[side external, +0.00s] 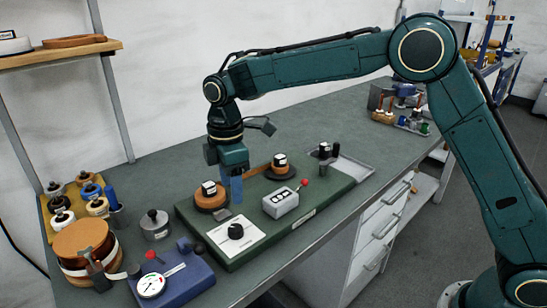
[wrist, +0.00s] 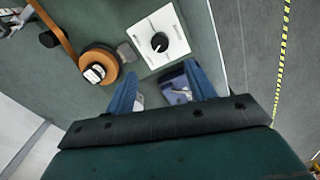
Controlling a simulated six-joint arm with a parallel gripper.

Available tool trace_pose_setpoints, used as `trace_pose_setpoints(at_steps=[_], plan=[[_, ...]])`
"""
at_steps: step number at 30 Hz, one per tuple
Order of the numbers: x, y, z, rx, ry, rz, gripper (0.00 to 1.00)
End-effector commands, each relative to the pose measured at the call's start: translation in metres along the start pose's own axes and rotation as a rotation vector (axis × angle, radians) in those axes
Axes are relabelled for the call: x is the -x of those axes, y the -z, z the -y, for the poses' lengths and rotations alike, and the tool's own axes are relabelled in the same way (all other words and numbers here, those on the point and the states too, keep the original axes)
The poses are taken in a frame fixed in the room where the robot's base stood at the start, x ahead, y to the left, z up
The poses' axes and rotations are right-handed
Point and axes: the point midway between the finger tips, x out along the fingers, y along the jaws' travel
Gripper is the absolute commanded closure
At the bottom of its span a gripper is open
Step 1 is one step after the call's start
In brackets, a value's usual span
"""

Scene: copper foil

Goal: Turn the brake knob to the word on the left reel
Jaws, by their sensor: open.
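The brake knob (side external: 236,231) is a black dial on a white plate (side external: 255,240) at the front of the green base; it also shows in the wrist view (wrist: 159,42). The left reel (side external: 211,202) is copper-coloured, with a small black-and-white block on top; what appears to be it shows in the wrist view (wrist: 103,57) left of the plate. Its word is too small to read, as are the plate's marks. My gripper (side external: 236,190) hangs above the base beside the left reel, fingers down. In the wrist view its blue fingers (wrist: 160,76) are apart with nothing between them.
A copper strip runs to a second reel (side external: 280,168). A grey box (side external: 281,203) and a red-topped lever (side external: 303,184) stand right of the plate. A blue gauge unit (side external: 178,281), a large copper roll (side external: 84,248) and a grey weight (side external: 155,224) stand left.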

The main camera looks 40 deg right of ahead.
Motion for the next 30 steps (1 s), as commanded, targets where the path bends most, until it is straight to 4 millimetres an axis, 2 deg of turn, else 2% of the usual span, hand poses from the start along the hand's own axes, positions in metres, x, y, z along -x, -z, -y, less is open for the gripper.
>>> trace_pose_setpoints(at_steps=[7, 22, 26, 30], plan=[[0.019, 0.000, 0.000, 0.000, -0.001, -0.001, 0.45], [0.024, -0.002, 0.001, -0.007, -0.003, -0.002, 0.45], [0.032, -0.009, 0.003, -0.037, -0.012, -0.009, 0.45], [0.049, -0.025, 0.011, -0.099, -0.031, -0.023, 0.45]])
